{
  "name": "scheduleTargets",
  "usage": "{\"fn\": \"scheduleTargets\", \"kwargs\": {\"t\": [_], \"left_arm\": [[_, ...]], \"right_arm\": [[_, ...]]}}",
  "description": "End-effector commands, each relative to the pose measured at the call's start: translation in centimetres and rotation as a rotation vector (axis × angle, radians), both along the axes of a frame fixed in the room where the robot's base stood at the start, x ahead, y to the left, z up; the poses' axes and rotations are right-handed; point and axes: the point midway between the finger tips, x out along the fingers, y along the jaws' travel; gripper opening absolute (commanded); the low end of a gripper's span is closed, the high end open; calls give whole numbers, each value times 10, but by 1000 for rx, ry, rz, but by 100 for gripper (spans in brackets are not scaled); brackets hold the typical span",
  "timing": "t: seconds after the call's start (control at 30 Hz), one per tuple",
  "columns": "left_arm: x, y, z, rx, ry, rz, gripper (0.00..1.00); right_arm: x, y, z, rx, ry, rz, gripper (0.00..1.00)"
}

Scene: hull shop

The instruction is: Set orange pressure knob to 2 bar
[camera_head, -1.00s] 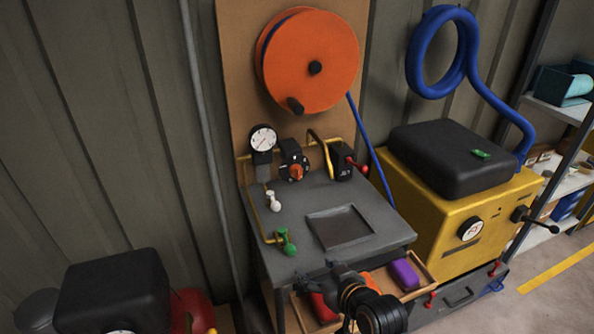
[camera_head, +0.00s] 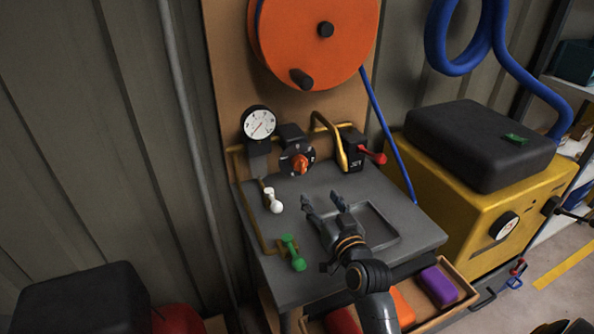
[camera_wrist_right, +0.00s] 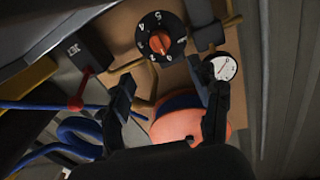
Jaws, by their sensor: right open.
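The orange pressure knob (camera_head: 301,164) sits on a black numbered dial at the back of the grey bench. It also shows in the right wrist view (camera_wrist_right: 159,42), upside down, ahead of and between my fingers. The round white pressure gauge (camera_head: 259,124) stands left of the knob; its needle reading is too small to tell. My right gripper (camera_head: 324,200) is open and empty above the bench, in front of the knob and apart from it. Its two dark fingers show in the right wrist view (camera_wrist_right: 168,112). My left gripper is not in view.
A white lever (camera_head: 273,201) and a green lever (camera_head: 292,252) stand at the bench's left. A black valve with a red handle (camera_head: 374,156) is right of the knob. An orange hose reel (camera_head: 315,50) hangs above. A yellow machine (camera_head: 475,215) stands at the right.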

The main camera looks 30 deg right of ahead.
Motion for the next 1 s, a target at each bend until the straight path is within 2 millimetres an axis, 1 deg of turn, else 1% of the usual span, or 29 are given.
{"fn": "scheduleTargets", "kwargs": {"t": [0.03, 0.13, 0.23, 0.5, 0.7, 0.83, 1.0], "left_arm": [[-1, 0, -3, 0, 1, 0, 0], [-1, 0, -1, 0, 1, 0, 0], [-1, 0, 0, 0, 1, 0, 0], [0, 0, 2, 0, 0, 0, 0], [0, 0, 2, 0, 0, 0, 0], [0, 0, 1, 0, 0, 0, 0], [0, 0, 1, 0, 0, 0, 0]], "right_arm": [[1, -1, -2, 1, -2, -1, 63], [9, -2, 0, 1, -4, -2, 63], [23, -3, 1, 2, -4, -2, 63], [80, -11, 1, 0, -4, -2, 63], [116, -15, 0, 1, -2, -1, 63], [129, -17, -1, 1, -2, -1, 63], [136, -18, -2, 0, -1, -1, 63]]}}
